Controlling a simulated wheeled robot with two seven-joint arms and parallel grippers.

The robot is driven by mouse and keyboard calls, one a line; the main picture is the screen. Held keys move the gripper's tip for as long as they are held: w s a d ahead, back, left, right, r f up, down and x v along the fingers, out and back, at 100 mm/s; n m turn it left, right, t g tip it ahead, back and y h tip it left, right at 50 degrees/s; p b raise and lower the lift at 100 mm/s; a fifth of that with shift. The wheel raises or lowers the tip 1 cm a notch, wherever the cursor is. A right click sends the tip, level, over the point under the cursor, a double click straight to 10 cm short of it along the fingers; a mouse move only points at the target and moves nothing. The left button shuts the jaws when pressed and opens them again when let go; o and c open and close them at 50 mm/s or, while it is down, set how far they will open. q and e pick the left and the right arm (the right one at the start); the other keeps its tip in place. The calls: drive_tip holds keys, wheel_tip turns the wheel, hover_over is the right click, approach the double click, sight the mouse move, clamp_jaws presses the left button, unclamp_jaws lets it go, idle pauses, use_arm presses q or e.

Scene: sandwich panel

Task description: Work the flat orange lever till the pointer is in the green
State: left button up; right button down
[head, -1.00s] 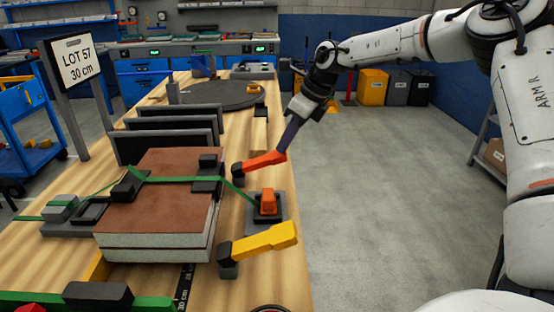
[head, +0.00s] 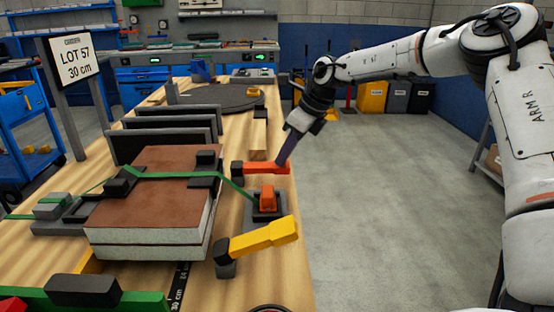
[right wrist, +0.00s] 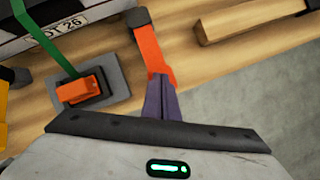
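A flat red-orange lever (head: 266,168) extends right from a black pivot (head: 237,171) at the bench's right edge. It also shows in the right wrist view (right wrist: 152,50). My right gripper (head: 283,161) is at the lever's free end, its dark purple fingers pointing down. In the right wrist view the fingers (right wrist: 161,86) lie together against the lever's end, with no clear gap. I cannot tell whether they pinch it or only press it. No pointer or green zone can be made out. My left gripper is out of view.
A short orange handle (head: 267,197) on a grey base and a yellow lever (head: 263,238) stand nearer. A green strap (head: 232,188) crosses the brown-topped panel stack (head: 160,188). A wooden block (head: 258,141) lies behind the lever. Floor right of the bench is clear.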

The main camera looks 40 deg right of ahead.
drive_tip(key=shift+s+d+r+p, duration=0.2)
drive_tip(key=shift+s+d+r, duration=0.1)
drive_tip(key=shift+s, duration=0.3)
drive_tip(key=shift+s+d+r+p, duration=0.15)
drive_tip(key=shift+s+r+p, duration=0.1)
drive_tip(key=shift+s, duration=0.3)
drive_tip(key=shift+s+d, duration=0.1)
drive_tip(key=shift+s, duration=0.25)
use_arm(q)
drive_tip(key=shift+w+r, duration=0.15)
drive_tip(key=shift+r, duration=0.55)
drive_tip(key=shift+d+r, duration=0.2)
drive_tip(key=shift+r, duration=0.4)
use_arm(e)
drive_tip(key=v, duration=1)
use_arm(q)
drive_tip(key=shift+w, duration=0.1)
use_arm(e)
drive_tip(key=shift+d+r, duration=0.1)
